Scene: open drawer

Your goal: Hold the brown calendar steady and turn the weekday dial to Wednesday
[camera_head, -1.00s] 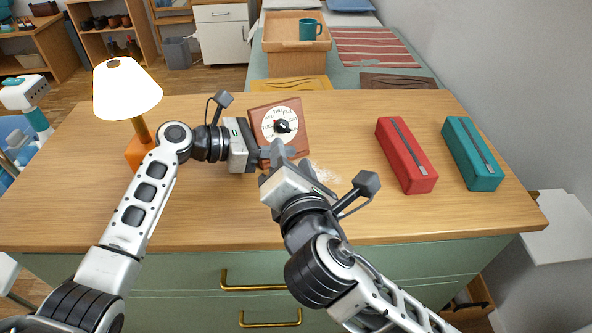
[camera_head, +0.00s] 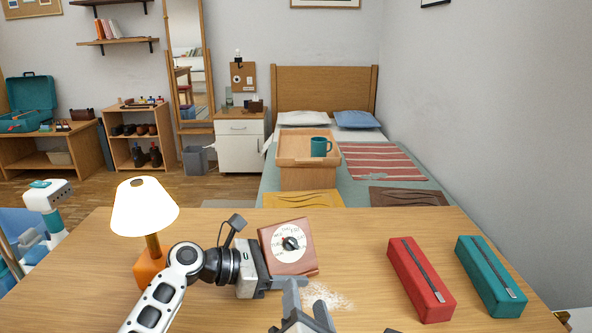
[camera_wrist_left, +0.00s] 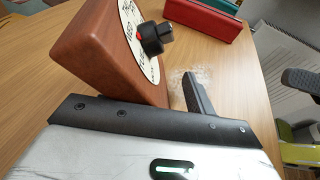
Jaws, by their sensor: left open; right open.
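The brown calendar (camera_head: 270,238) stands leaning back on the desk, its round white weekday dial (camera_head: 283,252) facing me. My left gripper (camera_head: 282,284) is open at the calendar's lower edge. In the left wrist view the calendar (camera_wrist_left: 85,45) rises close in front of the gripper, with one finger (camera_wrist_left: 195,95) to its right; the other finger is hidden. My right gripper (camera_head: 306,303) is open and empty, nearer to me, below the calendar in the picture.
A lamp (camera_head: 145,205) with an orange base stands left of my left arm. A red case (camera_head: 420,280) and a teal case (camera_head: 490,275) lie on the right of the desk (camera_head: 210,320). White grains (camera_head: 330,298) are scattered beside the calendar. The desk between them and the red case is clear.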

